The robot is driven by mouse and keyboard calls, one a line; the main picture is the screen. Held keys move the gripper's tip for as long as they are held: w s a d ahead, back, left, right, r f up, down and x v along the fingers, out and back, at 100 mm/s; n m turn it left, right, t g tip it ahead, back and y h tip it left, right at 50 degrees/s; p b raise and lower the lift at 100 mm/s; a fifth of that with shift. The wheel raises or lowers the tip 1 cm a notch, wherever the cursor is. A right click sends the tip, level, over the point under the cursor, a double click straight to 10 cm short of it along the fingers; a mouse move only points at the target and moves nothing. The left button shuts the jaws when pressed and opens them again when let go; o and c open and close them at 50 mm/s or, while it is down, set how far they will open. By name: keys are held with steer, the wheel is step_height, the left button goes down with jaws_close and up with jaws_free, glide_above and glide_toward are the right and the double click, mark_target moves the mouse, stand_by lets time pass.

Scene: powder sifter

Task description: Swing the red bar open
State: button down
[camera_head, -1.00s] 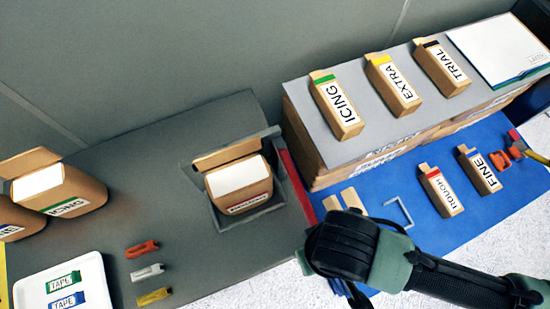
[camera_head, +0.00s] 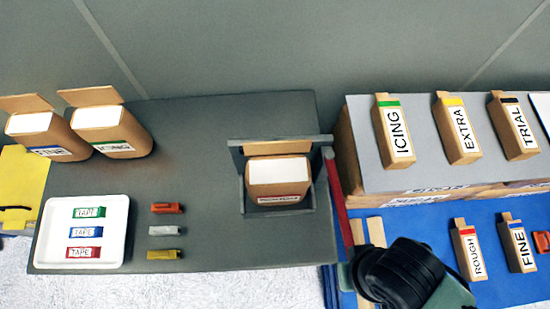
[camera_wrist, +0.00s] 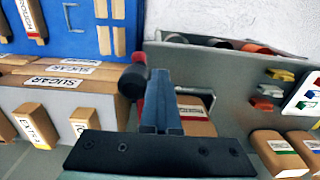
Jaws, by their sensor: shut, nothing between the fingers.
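The red bar (camera_head: 336,185) is a long thin bar along the right side of the grey holder (camera_head: 316,200) that has a brown box (camera_head: 279,183) in it. It runs front to back beside the holder, and its near end comes close to my dark wrist. In the wrist view a small part of the red bar (camera_wrist: 138,110) shows just left of my fingers, beside a black round knob (camera_wrist: 132,82). My gripper (camera_wrist: 161,102) is shut and empty, with the box behind the fingers. I cannot tell whether they touch the bar. In the head view my fingertips are hidden.
A raised grey shelf (camera_head: 418,180) with labelled brown boxes stands right of the bar. A blue mat (camera_head: 505,280) with smaller boxes lies in front of it. On the left are a white tray (camera_head: 117,215) with tape pieces and several coloured clips. The grey table's middle is clear.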

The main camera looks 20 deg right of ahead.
step_height(320, 180, up, 9)
steer(key=p, duration=0.8)
steer(key=shift+a, duration=0.25)
stand_by(0.7)
